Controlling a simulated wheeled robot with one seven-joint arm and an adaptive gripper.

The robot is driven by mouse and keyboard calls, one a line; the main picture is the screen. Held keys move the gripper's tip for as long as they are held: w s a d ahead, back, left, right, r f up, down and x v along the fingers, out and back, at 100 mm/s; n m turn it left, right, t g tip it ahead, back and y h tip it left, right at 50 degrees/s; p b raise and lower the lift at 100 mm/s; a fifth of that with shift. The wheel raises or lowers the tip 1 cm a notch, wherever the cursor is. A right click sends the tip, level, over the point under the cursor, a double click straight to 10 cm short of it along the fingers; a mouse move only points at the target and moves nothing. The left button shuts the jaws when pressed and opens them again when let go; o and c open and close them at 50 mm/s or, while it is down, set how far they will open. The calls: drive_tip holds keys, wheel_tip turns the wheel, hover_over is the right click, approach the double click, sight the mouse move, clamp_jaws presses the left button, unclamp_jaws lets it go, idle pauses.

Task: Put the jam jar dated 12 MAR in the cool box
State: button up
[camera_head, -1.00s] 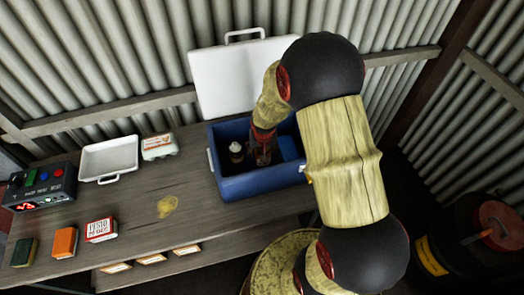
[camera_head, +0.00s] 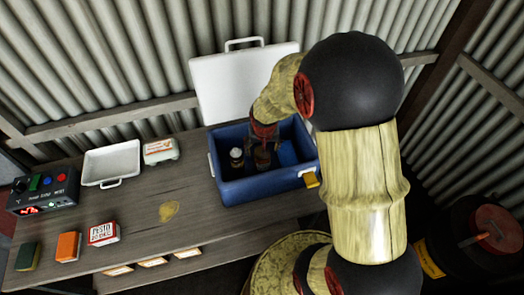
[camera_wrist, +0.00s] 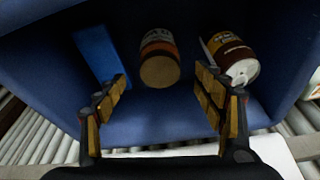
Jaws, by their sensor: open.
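The blue cool box (camera_head: 262,188) stands on the bench with its white lid (camera_head: 245,85) raised behind it. My gripper (camera_head: 263,148) points down over its inside, with open, empty jaws (camera_wrist: 165,110). A jar with a tan end (camera_wrist: 160,71) and an orange-and-dark label stands inside, seen between the fingers but apart from them; it also shows below my gripper in the head view (camera_head: 262,160). A second jar with a white lid (camera_wrist: 243,72) is to the right in the wrist view and left in the head view (camera_head: 237,158). I cannot read any dates.
A blue block (camera_wrist: 99,52) lies in the box. On the bench are a white tray (camera_head: 112,160), an egg carton (camera_head: 160,150), a control box (camera_head: 42,190), a pesto packet (camera_head: 103,232), and orange (camera_head: 68,246) and green (camera_head: 28,256) blocks. The bench front beside the box is clear.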

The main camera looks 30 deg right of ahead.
drive_tip(key=v, duration=0.3)
drive_tip(key=s+a+r+n+t, duration=0.1)
drive_tip(key=s+a+r, duration=0.15)
drive_tip(key=r, duration=0.45)
drive_tip(key=s+a+r+n, duration=0.1)
drive_tip(key=a+r, duration=0.2)
drive_tip(key=r, duration=0.3)
drive_tip(key=s+a+r+n+t, duration=0.1)
drive_tip(key=s+a+r, duration=0.3)
drive_tip(key=s+r, duration=0.2)
drive_tip(key=s+a+r+n+t+y, duration=0.1)
drive_tip(key=s+a+r+n, duration=0.1)
drive_tip(key=s+a+r, duration=0.2)
drive_tip(key=s+r, duration=0.2)
drive_tip(key=s, duration=0.2)
drive_tip(key=shift+s, duration=0.35)
drive_tip(key=shift+f, duration=0.2)
drive_tip(key=shift+c, duration=0.5)
